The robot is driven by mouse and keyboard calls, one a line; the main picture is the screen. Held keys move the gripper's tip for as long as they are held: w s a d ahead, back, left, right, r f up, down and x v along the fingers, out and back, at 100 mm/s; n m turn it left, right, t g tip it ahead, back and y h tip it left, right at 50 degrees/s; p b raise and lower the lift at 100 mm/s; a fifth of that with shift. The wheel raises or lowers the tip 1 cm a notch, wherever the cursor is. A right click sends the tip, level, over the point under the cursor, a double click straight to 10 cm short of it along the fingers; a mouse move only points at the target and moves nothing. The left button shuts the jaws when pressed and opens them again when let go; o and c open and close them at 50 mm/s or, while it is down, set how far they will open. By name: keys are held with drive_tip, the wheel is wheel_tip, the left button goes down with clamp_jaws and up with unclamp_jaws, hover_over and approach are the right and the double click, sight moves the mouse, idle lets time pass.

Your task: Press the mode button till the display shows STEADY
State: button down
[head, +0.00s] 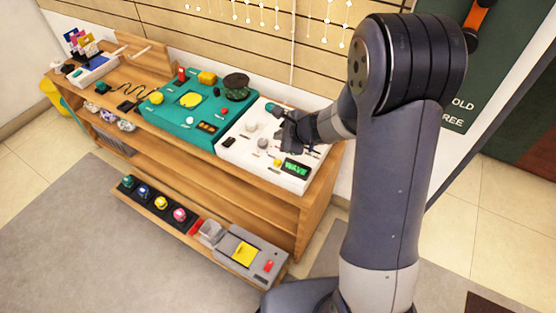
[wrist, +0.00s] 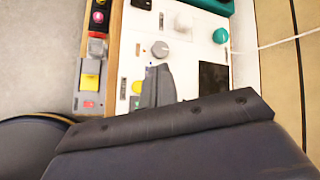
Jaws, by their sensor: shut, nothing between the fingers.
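A white control panel (head: 228,150) lies at the right end of the wooden shelf top. Its small display (head: 296,168) has green letters that seem to read WAVE. A yellow button (head: 277,162) sits just left of the display; it also shows in the wrist view (wrist: 137,87). I cannot read which control is labelled mode. My gripper (head: 280,143) is shut and empty, over the panel behind the yellow button. In the wrist view its fingers (wrist: 157,70) are beside the yellow button and the grey knob (wrist: 160,49).
The panel also carries a teal dome (wrist: 220,36), a white block (wrist: 184,25) and a black plate (wrist: 213,80). A teal panel (head: 175,120) adjoins on the left. A grey box (head: 250,255) is on the lower shelf. A slatted wall stands behind.

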drive_tip(key=shift+f, duration=0.1)
drive_tip(key=b, duration=0.7)
hover_over(280, 163)
wheel_tip(280, 163, down, 8)
drive_tip(key=shift+r, duration=0.2)
drive_tip(key=shift+f+b, duration=0.35)
drive_tip(key=shift+f, duration=0.15)
drive_tip(key=shift+f, duration=0.15)
idle(1.0)
drive_tip(key=shift+f+b, duration=0.25)
drive_tip(key=shift+b, duration=0.3)
drive_tip(key=shift+f+b, duration=0.55)
drive_tip(key=shift+b, duration=0.1)
idle(0.5)
drive_tip(key=shift+r, duration=0.15)
drive_tip(key=shift+r+p, duration=0.75)
drive_tip(key=shift+r, duration=0.1)
